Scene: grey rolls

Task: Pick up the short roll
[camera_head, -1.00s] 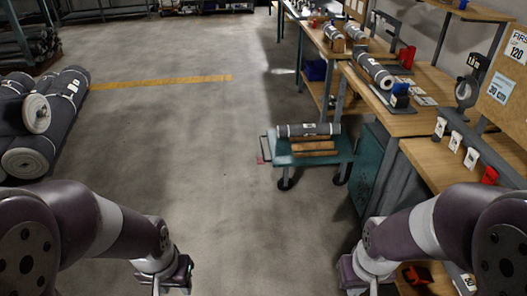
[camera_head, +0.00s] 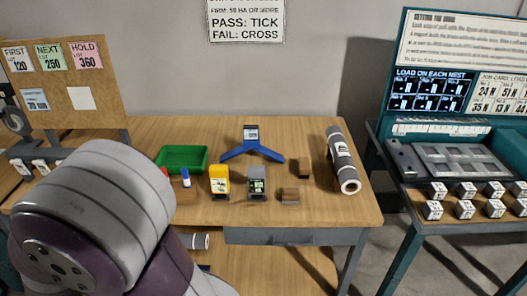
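A grey roll (camera_head: 343,160) with a white label and a white-ringed end lies on the right side of the wooden workbench (camera_head: 320,216), pointing toward me. I cannot tell from this view which roll is the short one. One of my arms fills the lower left, but its gripper is out of the frame. My other gripper is also out of view.
The bench holds a green tray (camera_head: 182,157), a blue stand (camera_head: 251,150), yellow (camera_head: 219,180) and grey (camera_head: 256,182) devices, and small brown blocks (camera_head: 290,195). A teal station (camera_head: 449,180) with several white cubes stands to the right, across a narrow gap.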

